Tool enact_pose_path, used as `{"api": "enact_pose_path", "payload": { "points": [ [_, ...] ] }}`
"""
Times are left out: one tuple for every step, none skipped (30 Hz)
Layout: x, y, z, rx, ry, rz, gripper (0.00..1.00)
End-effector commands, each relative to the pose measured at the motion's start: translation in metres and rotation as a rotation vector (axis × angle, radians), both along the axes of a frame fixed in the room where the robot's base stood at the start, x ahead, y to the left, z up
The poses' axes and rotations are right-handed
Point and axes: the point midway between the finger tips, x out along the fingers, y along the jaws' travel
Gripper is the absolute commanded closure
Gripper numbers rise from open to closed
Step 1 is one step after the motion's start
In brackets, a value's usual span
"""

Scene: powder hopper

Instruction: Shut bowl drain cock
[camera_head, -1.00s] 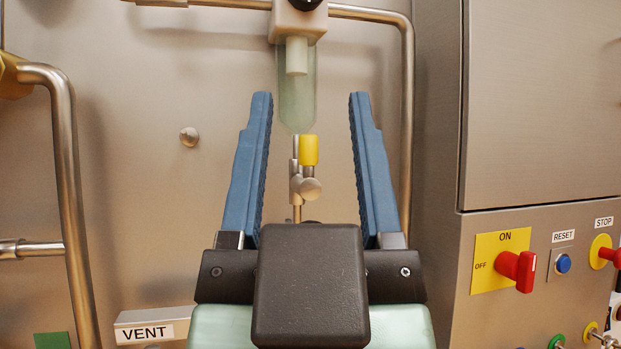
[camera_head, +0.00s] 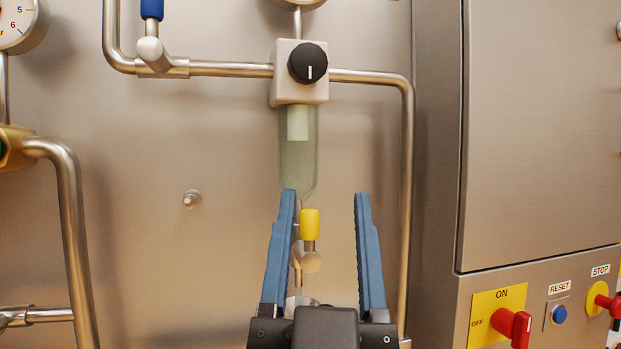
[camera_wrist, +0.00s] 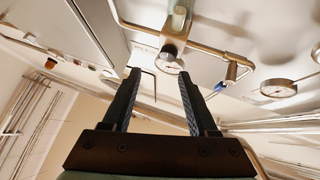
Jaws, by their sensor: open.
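The drain cock has a yellow-sleeved handle (camera_head: 310,224) pointing straight up from a round metal pivot (camera_head: 311,262). It stands below the clear greenish bowl (camera_head: 297,150), which hangs under a cream filter body. My gripper (camera_head: 326,195) is open and empty, its two blue fingers pointing up. In the head view the handle shows between the fingers, close beside the left one; whether they touch is unclear. The left finger covers part of the cock's stem. In the wrist view my gripper (camera_wrist: 159,73) is also open; the bowl (camera_wrist: 178,18) shows at the top, and I cannot make out the cock.
A black knob (camera_head: 308,62) sits on the filter body (camera_head: 283,90). A metal pipe (camera_head: 408,190) runs down on the right. A cabinet with a red switch (camera_head: 512,326) stands further right. A small stud (camera_head: 192,199) is on the bare panel to the left.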

Motion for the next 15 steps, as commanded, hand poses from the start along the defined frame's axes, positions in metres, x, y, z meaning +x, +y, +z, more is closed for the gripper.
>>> {"api": "enact_pose_path", "payload": {
  "points": [
    [0.01,-0.001,0.018,0.005,0.03,-0.004,0.41],
    [0.015,-0.002,0.018,0.009,0.044,-0.006,0.41],
    [0.021,-0.003,0.02,0.012,0.061,-0.009,0.41],
    [0.025,-0.004,0.02,0.015,0.075,-0.012,0.41],
    [0.03,-0.005,0.021,0.017,0.087,-0.013,0.41],
    [0.035,-0.006,0.021,0.02,0.106,-0.016,0.41],
    [0.039,-0.006,0.022,0.023,0.118,-0.017,0.41],
    [0.042,-0.007,0.022,0.023,0.132,-0.019,0.41],
    [0.047,-0.007,0.022,0.025,0.15,-0.021,0.41],
    [0.05,-0.008,0.022,0.026,0.164,-0.022,0.41],
    [0.053,-0.008,0.022,0.027,0.176,-0.023,0.41],
    [0.057,-0.008,0.021,0.026,0.195,-0.024,0.41],
    [0.059,-0.008,0.021,0.027,0.208,-0.024,0.41],
    [0.061,-0.008,0.02,0.027,0.22,-0.025,0.41],
    [0.064,-0.008,0.019,0.026,0.239,-0.026,0.41]
  ]
}}
